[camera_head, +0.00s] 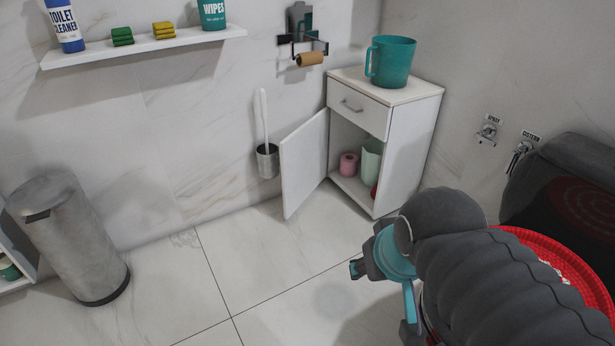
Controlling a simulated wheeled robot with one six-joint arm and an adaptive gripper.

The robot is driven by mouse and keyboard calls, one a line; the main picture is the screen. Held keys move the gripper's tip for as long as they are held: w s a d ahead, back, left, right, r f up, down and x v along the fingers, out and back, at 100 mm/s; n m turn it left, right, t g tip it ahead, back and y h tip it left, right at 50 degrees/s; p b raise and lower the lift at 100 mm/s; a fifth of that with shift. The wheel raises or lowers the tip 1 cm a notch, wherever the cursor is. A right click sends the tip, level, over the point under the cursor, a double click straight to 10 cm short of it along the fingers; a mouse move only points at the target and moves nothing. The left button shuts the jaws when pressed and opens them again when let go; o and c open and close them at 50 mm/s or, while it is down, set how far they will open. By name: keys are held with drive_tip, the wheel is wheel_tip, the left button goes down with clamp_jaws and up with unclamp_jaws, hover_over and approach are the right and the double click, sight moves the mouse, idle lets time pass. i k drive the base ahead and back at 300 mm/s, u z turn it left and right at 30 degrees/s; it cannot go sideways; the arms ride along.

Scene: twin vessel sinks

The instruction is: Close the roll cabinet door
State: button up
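The white roll cabinet (410,150) stands in the corner against the back wall. Its door (304,163) is swung wide open to the left, showing a pink roll (348,164) and a pale green container (371,160) inside. A red item beside them is partly hidden by the cabinet's side. The drawer (358,110) above the opening is shut. My gripper (357,268) is at the lower middle right, in front of the cabinet and apart from the door. My arm hides much of it, so its finger opening is unclear.
A teal mug (390,62) stands on the cabinet top. A toilet brush holder (267,160) is on the wall left of the door. A grey bin (70,238) stands at the left. Wall taps (487,130) are at the right. The tiled floor (270,255) before the door is clear.

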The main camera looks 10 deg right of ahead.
sight(302, 154)
drive_tip(key=u, duration=1.3)
drive_tip(key=i, duration=2.45)
drive_tip(key=z, duration=2.6)
drive_tip(key=i, duration=0.55)
drive_tip(key=u, duration=0.6)
drive_tip(key=k, duration=0.3)
drive_tip(key=z, duration=0.35)
